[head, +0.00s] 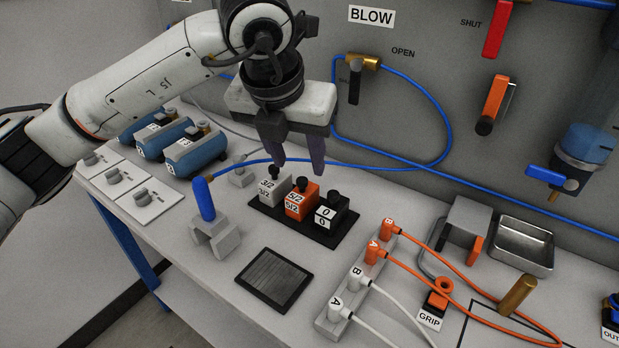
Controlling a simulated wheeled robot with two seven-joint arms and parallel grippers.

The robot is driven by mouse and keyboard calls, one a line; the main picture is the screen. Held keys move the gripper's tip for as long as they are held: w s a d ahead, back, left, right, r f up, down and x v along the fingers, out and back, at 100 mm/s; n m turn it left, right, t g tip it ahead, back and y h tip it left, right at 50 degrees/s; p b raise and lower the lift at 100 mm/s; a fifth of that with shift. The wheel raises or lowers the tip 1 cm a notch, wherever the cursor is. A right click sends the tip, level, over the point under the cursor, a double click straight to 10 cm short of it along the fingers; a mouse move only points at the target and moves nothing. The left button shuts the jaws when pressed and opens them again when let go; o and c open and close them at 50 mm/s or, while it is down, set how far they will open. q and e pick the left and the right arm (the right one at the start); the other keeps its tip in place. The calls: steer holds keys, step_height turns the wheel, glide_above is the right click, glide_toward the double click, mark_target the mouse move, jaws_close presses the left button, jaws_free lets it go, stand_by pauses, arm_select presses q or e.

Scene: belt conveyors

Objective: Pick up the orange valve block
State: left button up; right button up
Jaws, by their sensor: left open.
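The orange valve block (300,201), marked 5/2, stands upright in a black tray (291,232). Each block has a dark knob on top. My left gripper (298,168) is open and points down just above the orange block. Its two fingers are apart and nothing is between them. Whether the fingertips touch the blocks, I cannot tell. My right gripper is not in view.
A blue-handled tool stands in a grey holder (215,241) left of the tray. A dark ribbed pad (274,281) lies in front. A connector strip (352,300) with white and orange cables is at right. A blue hose (420,168) runs behind the gripper.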

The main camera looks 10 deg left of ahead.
mark_target(303, 181)
arm_select(q)
steer(key=x, duration=0.3)
steer(key=shift+s+f, duration=0.2)
steer(key=shift+s, duration=0.1)
steer(key=shift+w+f, duration=0.1)
steer(key=shift+f, duration=0.15)
steer(key=x, duration=0.2)
steer(key=p+x, duration=0.1)
steer(key=x, duration=0.1)
steer(key=shift+w+a, duration=0.15)
steer(key=shift+w, duration=0.2)
steer(key=shift+w+f, duration=0.25)
steer(key=shift+f, duration=0.25)
steer(key=c, duration=1.1)
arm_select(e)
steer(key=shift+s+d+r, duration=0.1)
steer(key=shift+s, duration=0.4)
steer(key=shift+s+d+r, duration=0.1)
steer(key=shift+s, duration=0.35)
